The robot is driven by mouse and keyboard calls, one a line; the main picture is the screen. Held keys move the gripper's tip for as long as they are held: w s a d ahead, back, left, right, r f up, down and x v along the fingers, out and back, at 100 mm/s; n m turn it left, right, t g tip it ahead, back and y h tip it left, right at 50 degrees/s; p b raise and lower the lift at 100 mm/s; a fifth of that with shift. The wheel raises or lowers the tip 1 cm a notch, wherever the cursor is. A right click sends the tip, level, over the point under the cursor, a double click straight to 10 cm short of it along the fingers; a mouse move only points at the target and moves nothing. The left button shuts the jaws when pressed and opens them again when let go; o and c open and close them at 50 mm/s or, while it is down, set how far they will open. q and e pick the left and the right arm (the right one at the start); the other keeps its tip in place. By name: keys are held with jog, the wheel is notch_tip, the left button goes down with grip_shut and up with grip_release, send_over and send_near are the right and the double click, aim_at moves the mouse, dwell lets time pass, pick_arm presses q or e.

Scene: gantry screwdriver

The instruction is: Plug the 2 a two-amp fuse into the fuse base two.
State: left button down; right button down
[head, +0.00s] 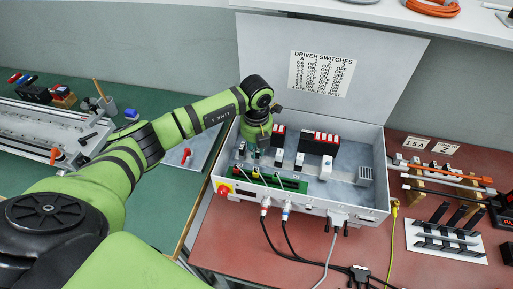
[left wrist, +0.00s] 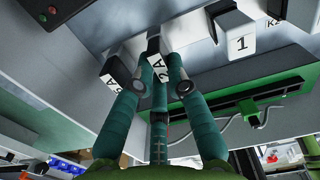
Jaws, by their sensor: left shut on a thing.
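My left gripper (head: 253,154) reaches down into the left part of the open grey control box (head: 345,205). In the left wrist view its teal fingers (left wrist: 158,80) are shut on a small fuse with a white label reading 2 A (left wrist: 159,68). A similar block (left wrist: 113,74) with a partly hidden label ending in A sits close beside the fingers. A white block marked 1 (left wrist: 237,38) stands apart from them. I cannot tell whether the held fuse touches a base; fuse base two is not clearly readable. My right gripper is not in view.
The raised lid (head: 385,70) stands behind the box. Red-and-black relays (head: 325,144) and white blocks (head: 299,160) stand inside, with a green terminal strip (head: 270,178) in front. Cables hang from the front. A tool rack (head: 445,240) and label cards (head: 416,143) lie right.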

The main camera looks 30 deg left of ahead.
pick_arm(q)
jog(key=c, duration=1.2)
grip_release()
jog(key=shift+o, duration=0.2)
jog(key=shift+s+r+p, duration=0.1)
jog(key=shift+r+p, duration=2)
jog(key=shift+r, duration=0.65)
